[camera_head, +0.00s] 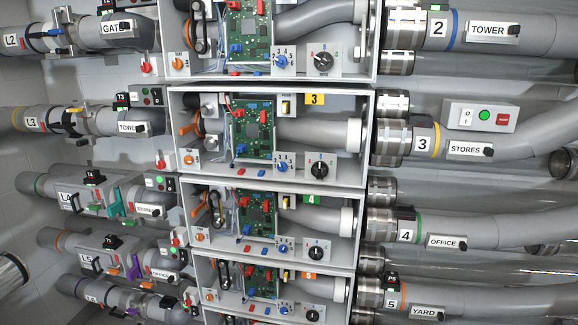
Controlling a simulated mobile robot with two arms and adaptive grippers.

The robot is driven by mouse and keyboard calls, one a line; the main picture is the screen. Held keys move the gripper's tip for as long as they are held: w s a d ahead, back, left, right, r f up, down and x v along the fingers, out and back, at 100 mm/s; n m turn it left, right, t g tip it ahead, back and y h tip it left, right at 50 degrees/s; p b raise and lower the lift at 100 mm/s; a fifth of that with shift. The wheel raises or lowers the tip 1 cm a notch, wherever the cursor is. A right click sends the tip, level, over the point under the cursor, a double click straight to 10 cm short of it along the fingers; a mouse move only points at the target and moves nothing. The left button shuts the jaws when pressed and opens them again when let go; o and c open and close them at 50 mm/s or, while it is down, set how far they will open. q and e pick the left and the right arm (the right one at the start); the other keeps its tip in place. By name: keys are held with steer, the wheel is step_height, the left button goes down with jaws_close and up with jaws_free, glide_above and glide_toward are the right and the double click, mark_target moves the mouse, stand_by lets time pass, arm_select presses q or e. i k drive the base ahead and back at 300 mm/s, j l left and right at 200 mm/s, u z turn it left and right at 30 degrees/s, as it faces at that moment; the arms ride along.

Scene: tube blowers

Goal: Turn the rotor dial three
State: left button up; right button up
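Bay three (314,99) is an open grey box with a yellow "3" label at its upper right. On its lower front panel is a large black dial (320,169) with a light pointer mark. A smaller blue knob (282,167) with printed numbers around it sits left of the black dial. An orange knob (189,159) is at the bay's lower left. A green circuit board (253,128) stands inside, with a grey tube behind it. I cannot read which of these is named the rotor dial. Neither of my grippers shows.
Similar bays are stacked above and below, with matching black dials (322,61) and (317,250). Thick grey pipes (480,146) run out to both sides. A control box (481,115) with green and red buttons is at the right. Loose red and blue pieces (241,171) lie at the bay's bottom edge.

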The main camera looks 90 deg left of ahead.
mark_target(319, 169)
steer(key=u, duration=2.55)
